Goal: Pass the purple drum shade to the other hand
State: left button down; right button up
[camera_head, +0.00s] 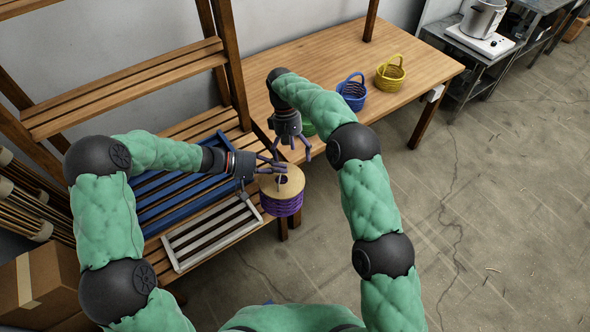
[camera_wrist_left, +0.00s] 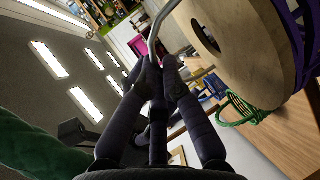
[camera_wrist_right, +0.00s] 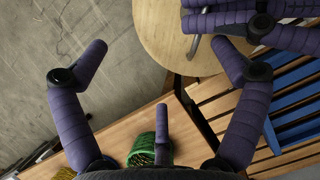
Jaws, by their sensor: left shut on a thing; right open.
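The purple drum shade (camera_head: 282,206) has a tan disc top with a hole and purple cord wound around its side. In the left wrist view its tan face (camera_wrist_left: 240,45) fills the upper right, with purple at the edge. My left gripper (camera_head: 274,168) is shut on the shade by a metal wire handle at the tan face, seen between its fingers in the left wrist view. My right gripper (camera_head: 292,152) is open and empty, pointing down just behind the shade. In the right wrist view the tan disc (camera_wrist_right: 170,35) lies beyond its spread fingers, near my left fingers.
A wooden table holds a blue basket (camera_head: 352,92), a yellow basket (camera_head: 391,76) and a green basket (camera_head: 308,129) partly hidden behind my right gripper. A slatted bench at left carries a white slatted frame (camera_head: 176,264) and a blue frame. Open floor lies to the right.

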aim_at(295, 171)
jog(key=x, duration=0.6)
jog(key=shift+s+f, duration=0.15)
jog(key=shift+f, duration=0.15)
jog(key=shift+d, duration=0.1)
jog(key=c, duration=1.3)
pick_arm(q)
jog(key=c, duration=1.6)
grip_release()
jog(key=shift+o, duration=1.3)
pick_arm(e)
jog(key=c, duration=0.3)
pick_arm(q)
jog(key=shift+a, duration=0.1)
